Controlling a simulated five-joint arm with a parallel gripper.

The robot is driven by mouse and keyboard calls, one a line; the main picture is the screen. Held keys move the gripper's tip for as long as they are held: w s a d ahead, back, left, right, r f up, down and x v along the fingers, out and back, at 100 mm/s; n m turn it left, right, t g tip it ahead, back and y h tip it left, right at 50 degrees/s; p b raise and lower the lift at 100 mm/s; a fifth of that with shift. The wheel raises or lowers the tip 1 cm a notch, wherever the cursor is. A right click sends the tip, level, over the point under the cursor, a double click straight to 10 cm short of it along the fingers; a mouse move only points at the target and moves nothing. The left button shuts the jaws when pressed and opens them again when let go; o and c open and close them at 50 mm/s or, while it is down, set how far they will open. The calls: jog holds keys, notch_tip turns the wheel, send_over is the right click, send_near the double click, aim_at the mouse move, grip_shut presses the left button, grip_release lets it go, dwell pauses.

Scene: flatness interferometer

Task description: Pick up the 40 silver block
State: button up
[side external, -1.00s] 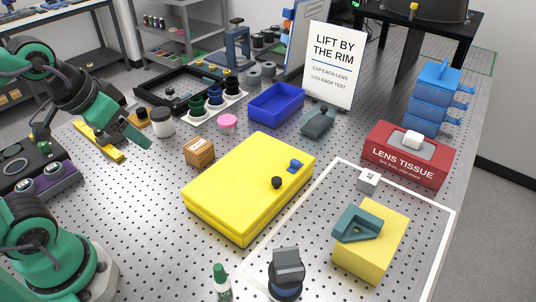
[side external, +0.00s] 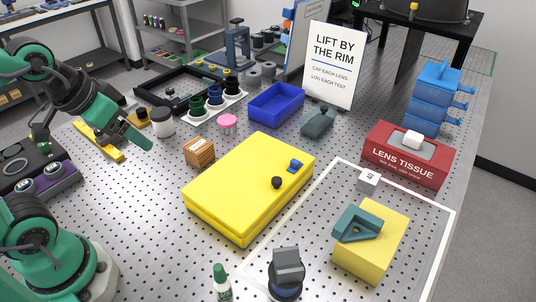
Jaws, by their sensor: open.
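The small silver block (side external: 369,180) sits on the perforated metal table, inside the white outline near its far edge. It has a dark marking on its top that is too small to read with certainty. It stands in front of the red lens tissue box and behind the yellow block with the teal bracket. My gripper (side external: 139,140) is at the left, raised above the table, open and empty. It is far from the silver block, with the yellow case between them.
A large yellow case (side external: 245,185) fills the middle. A yellow block (side external: 375,262) carries a teal bracket (side external: 357,224). The red lens tissue box (side external: 408,158), a blue tray (side external: 277,101), a wooden box (side external: 199,151) and a green-capped bottle (side external: 221,282) stand around. Bare table surrounds the silver block's left side.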

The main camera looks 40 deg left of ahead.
jog(key=w+d+r, duration=0.2)
jog(key=w, duration=0.4)
jog(key=w+d+r, duration=0.1)
jog(key=w+d, duration=0.2)
jog(key=w, duration=0.3)
jog(key=m+h, duration=0.3)
send_over(369, 176)
jog(key=s+a, duration=0.2)
jog(key=s, duration=0.1)
jog(key=shift+w+d+f, duration=0.1)
jog(key=shift+f, duration=5.25)
jog(key=shift+w+d+f, duration=0.1)
jog(key=shift+f, duration=5.25)
jog(key=shift+x, duration=2.6)
